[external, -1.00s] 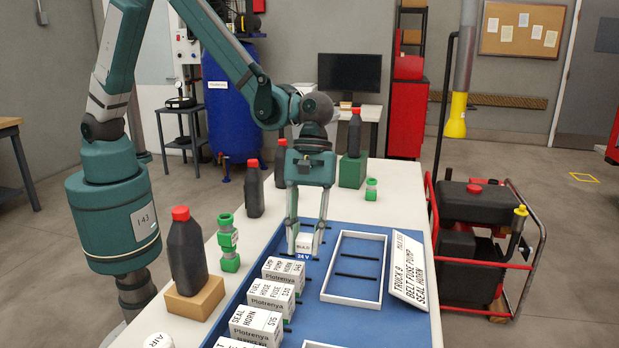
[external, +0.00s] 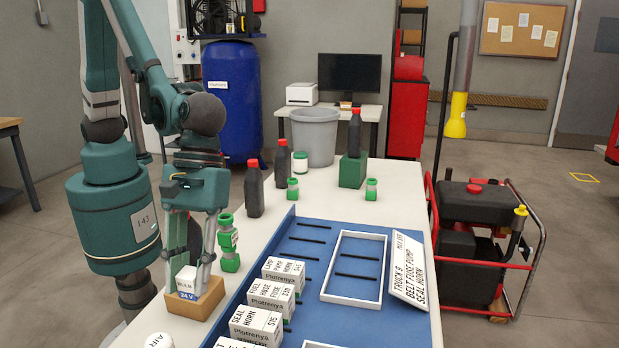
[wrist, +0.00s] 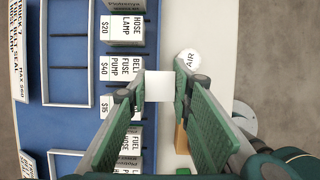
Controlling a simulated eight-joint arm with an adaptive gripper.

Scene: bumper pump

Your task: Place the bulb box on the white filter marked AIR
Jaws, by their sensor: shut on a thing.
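The bulb box (external: 187,281) is a small white box with a blue 24 V band. My gripper (external: 189,272) is shut on it and holds it upright, in front of the wooden block in the external view. In the wrist view the box (wrist: 159,87) shows as a plain white face between the fingertips. The white round filter marked AIR (external: 157,341) is cut off by the bottom edge of the external view, below and left of the box. In the wrist view the filter (wrist: 188,59) lies just beyond the box and slightly right, apart from it.
The wooden block (external: 206,308) is close by; the dark bottle on it is mostly hidden by my gripper. Green-capped fittings (external: 228,243) stand right of it. The blue mat (external: 312,262) holds white labelled boxes (external: 256,324) and an empty white tray (external: 353,301).

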